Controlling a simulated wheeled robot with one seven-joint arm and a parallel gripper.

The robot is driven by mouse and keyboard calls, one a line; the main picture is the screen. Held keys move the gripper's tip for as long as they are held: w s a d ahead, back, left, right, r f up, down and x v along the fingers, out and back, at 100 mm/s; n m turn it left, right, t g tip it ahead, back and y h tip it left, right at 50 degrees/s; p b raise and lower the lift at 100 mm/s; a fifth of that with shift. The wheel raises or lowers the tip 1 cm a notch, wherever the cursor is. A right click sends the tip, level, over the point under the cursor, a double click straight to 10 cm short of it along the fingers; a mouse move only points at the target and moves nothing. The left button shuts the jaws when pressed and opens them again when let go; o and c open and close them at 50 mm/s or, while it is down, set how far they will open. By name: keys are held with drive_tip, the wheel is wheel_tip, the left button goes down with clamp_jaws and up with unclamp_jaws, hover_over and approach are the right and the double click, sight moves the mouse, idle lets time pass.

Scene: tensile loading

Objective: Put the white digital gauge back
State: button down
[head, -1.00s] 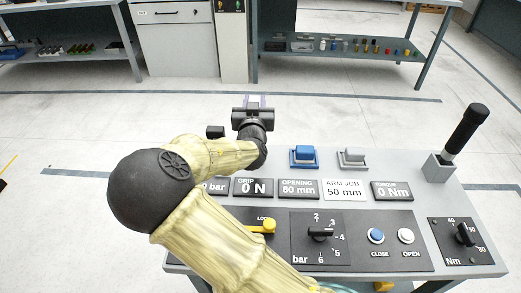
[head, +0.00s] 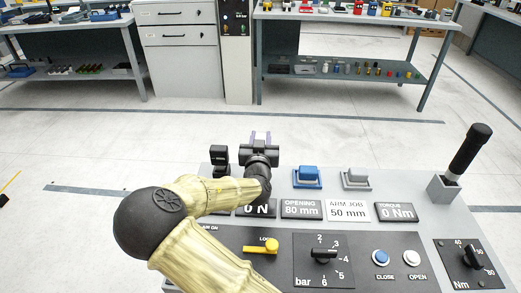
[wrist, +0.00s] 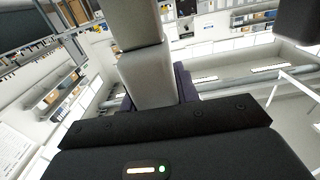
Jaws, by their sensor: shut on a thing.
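A bench with a lower shelf (head: 345,66) stands at the back, next to a white cabinet (head: 183,65). Open floor lies between.

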drive_tip(key=shift+f, duration=0.1)
drive_tip(key=shift+w+f+b, duration=0.1)
drive_tip(key=shift+f+b, duration=0.2)
drive_tip(key=shift+f, duration=1.7)
drive_tip(key=c, duration=1)
unclamp_jaws()
drive_tip(key=shift+f, duration=0.1)
drive_tip(key=shift+c, duration=0.2)
drive_tip(key=shift+d, duration=0.1)
drive_tip(key=s, duration=1.2)
